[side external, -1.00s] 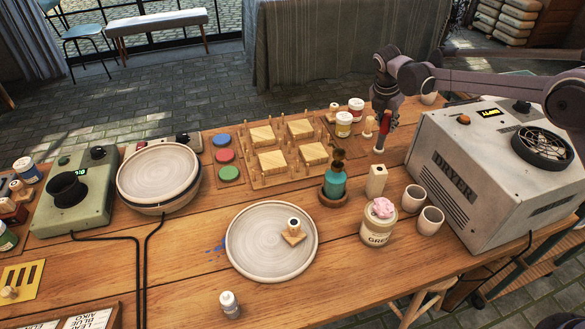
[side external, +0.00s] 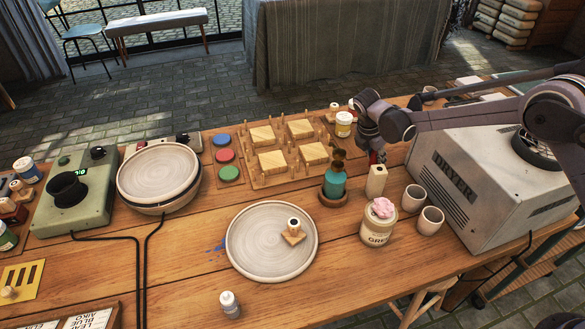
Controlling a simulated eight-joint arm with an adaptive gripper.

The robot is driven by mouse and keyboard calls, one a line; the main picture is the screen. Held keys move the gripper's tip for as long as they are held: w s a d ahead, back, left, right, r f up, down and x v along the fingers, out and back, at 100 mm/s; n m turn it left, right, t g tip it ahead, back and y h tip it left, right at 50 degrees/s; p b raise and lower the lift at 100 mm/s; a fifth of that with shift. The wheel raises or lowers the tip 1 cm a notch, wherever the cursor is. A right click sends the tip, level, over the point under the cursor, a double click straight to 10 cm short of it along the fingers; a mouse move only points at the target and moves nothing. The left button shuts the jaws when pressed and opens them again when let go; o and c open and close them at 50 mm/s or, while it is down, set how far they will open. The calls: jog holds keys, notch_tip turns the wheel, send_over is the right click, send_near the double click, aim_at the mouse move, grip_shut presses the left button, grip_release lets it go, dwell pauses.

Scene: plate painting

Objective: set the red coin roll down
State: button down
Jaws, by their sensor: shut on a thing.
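The red coin roll (side external: 379,158) shows as a small strip of red at the lower end of my gripper (side external: 376,152). My gripper points down and is shut on the roll.
A grey kiln-like box (side external: 470,175) is to the right.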

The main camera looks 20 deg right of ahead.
jog(key=shift+f, duration=1)
jog(key=shift+f, duration=0.15)
jog(key=c, duration=1.1)
grip_release()
